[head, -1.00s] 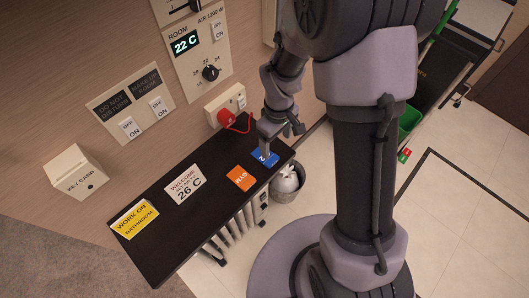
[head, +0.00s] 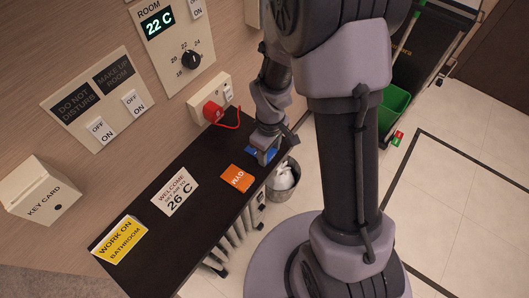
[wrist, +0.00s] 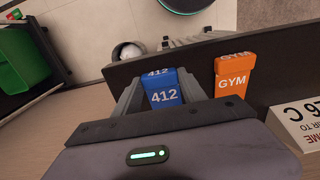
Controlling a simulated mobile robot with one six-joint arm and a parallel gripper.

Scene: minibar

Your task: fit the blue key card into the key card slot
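The blue key card (wrist: 164,92), marked 412, shows in the wrist view between the two fingers of my gripper (wrist: 162,82). The fingers flank its left and right sides, but I cannot tell whether they press on it. In the head view the blue card (head: 262,153) is partly hidden by my gripper (head: 265,150) at the far right end of the dark shelf. The white key card slot unit (head: 42,192), labelled KEY CARD, is on the wall at the left in the head view, well away from my gripper.
An orange GYM card (head: 237,179) lies beside the blue one on the shelf (head: 165,240). A white 26 C sign (head: 175,192) and a yellow sign (head: 120,241) stand further left. A red plug (head: 212,111) with a cord sits above.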

